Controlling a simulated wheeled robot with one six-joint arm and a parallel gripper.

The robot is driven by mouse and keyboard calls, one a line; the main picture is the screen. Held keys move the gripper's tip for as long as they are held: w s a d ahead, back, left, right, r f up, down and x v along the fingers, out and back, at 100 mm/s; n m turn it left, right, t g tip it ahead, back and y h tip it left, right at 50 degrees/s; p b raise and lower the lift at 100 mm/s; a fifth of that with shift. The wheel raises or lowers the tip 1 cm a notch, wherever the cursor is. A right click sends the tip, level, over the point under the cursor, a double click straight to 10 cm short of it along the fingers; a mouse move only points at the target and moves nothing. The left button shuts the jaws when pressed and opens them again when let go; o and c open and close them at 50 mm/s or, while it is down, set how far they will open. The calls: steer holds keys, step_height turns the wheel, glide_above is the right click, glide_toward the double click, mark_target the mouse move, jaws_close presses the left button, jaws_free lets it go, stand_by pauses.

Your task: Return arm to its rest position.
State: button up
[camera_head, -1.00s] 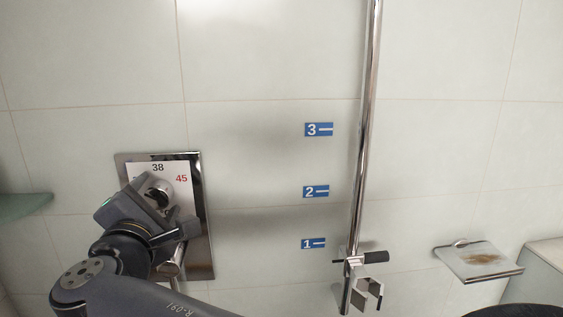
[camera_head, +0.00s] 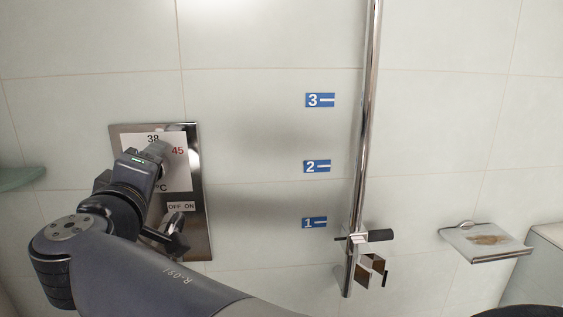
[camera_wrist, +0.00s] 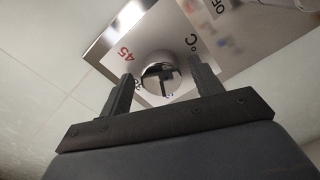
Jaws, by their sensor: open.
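My gripper (camera_wrist: 162,90) is open, its two dark fingers apart in the wrist view. A round chrome temperature knob (camera_wrist: 160,68) shows between and beyond the fingers, and I see no finger closed on it. In the head view my arm reaches up from the bottom to the chrome shower panel (camera_head: 195,225) on the left wall. My wrist covers part of the panel's white temperature label (camera_head: 181,178), where 38 and 45 show. The fingertips are hard to make out in the head view.
A lower chrome lever (camera_head: 174,224) sits by the OFF ON label (camera_head: 181,206), close to my wrist. A vertical rail (camera_head: 363,130) with a holder (camera_head: 368,262) stands right of centre. A stained soap shelf (camera_head: 486,241) is at right, a glass shelf (camera_head: 20,178) at far left.

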steer(key=shift+m+p, duration=1.25)
steer(key=shift+m, duration=4.35)
